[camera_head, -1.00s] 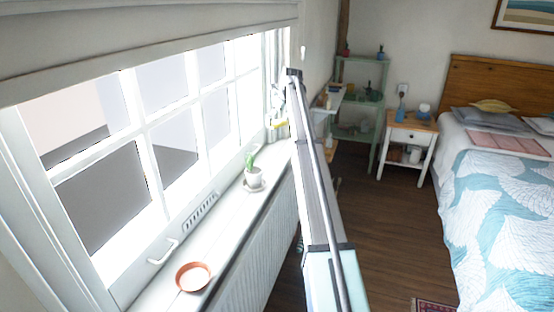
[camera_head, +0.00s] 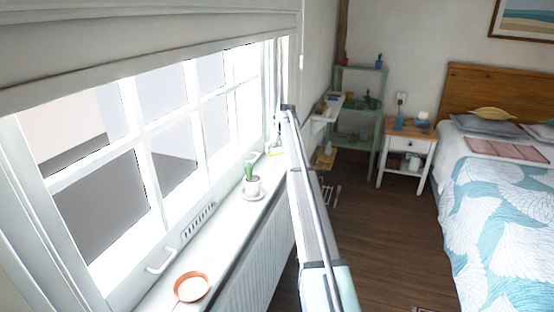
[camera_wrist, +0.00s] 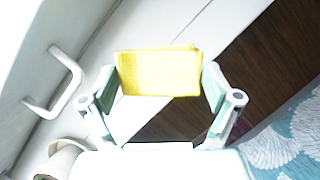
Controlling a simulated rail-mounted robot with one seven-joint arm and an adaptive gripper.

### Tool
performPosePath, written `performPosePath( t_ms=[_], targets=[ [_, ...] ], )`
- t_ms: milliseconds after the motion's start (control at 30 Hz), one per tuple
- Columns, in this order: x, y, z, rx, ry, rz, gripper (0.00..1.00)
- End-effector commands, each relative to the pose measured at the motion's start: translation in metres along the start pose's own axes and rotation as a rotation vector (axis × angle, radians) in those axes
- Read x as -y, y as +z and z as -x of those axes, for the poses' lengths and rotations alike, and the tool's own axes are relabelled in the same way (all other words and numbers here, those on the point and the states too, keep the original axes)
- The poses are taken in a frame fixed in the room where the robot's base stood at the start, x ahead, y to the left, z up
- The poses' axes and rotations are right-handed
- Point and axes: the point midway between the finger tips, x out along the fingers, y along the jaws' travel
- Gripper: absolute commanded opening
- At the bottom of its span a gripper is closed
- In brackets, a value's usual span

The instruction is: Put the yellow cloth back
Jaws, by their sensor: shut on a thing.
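The yellow cloth (camera_wrist: 160,73) shows in the wrist view as a flat, roughly rectangular piece between the two fingers of my gripper (camera_wrist: 162,88). The fingers are shut on it, and it is held over the pale window sill (camera_wrist: 150,112) and the gap beside it. I cannot tell its height above the sill. My gripper is not clear there.
A potted plant (camera_head: 252,186) on a saucer and a terracotta dish (camera_head: 192,287) stand on the sill. Window handles (camera_wrist: 60,85) jut out nearby. A white wall shelf (camera_head: 327,107), green shelf unit (camera_head: 377,130), nightstand (camera_head: 407,150) and bed (camera_head: 500,215) lie beyond. The wooden floor is mostly clear.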

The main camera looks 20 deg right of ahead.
Motion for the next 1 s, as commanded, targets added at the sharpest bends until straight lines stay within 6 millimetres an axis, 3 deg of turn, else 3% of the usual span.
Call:
performPosePath(
  t_ms=[600, 967, 1000],
  targets=[
    [0.000, -0.022, -0.052, 0.000, 0.000, 0.001, 0.56],
    [0.000, -0.023, -0.056, 0.000, 0.000, 0.001, 0.56],
    [0.000, -0.023, -0.056, 0.000, 0.000, 0.001, 0.99]
  ],
)
